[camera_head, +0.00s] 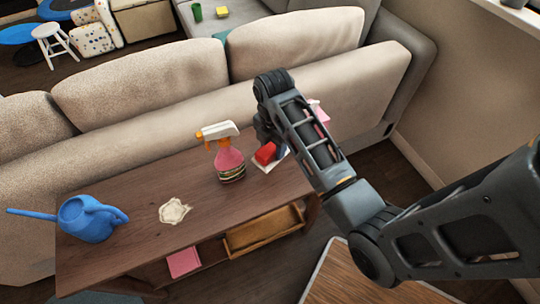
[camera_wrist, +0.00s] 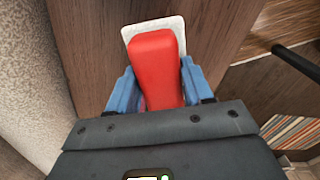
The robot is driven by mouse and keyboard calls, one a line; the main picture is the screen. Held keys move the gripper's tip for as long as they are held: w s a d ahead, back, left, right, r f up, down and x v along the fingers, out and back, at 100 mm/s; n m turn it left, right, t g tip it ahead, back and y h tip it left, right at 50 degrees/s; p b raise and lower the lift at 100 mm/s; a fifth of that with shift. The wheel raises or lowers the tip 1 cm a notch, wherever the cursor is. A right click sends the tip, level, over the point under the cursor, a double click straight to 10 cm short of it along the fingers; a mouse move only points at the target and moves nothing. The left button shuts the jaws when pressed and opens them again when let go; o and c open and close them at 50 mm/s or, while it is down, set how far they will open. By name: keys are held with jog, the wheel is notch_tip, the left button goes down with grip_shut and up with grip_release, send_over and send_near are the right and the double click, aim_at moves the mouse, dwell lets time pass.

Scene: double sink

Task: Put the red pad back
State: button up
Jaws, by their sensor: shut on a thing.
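The red pad (camera_head: 265,153) is at the right end of the wooden console table, over a flat white piece (camera_head: 272,165). In the wrist view the red pad (camera_wrist: 157,62) sits between the blue fingers of my gripper (camera_wrist: 160,88), which is shut on its sides. The white piece (camera_wrist: 128,33) shows as a rim around the pad's far end; I cannot tell whether the pad touches it. In the head view my arm hides most of my gripper and part of this table end.
A spray bottle (camera_head: 229,155) stands just left of the pad. A crumpled cream cloth (camera_head: 173,211) and a blue watering can (camera_head: 88,219) are farther left on the table (camera_head: 140,190). A pink item (camera_head: 184,262) and a wooden tray (camera_head: 262,232) are below. The sofa (camera_head: 150,110) stands behind.

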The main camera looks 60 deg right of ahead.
aim_at(273, 156)
jog(key=shift+f, duration=2.55)
jog(key=shift+f, duration=0.15)
jog(key=o, duration=1)
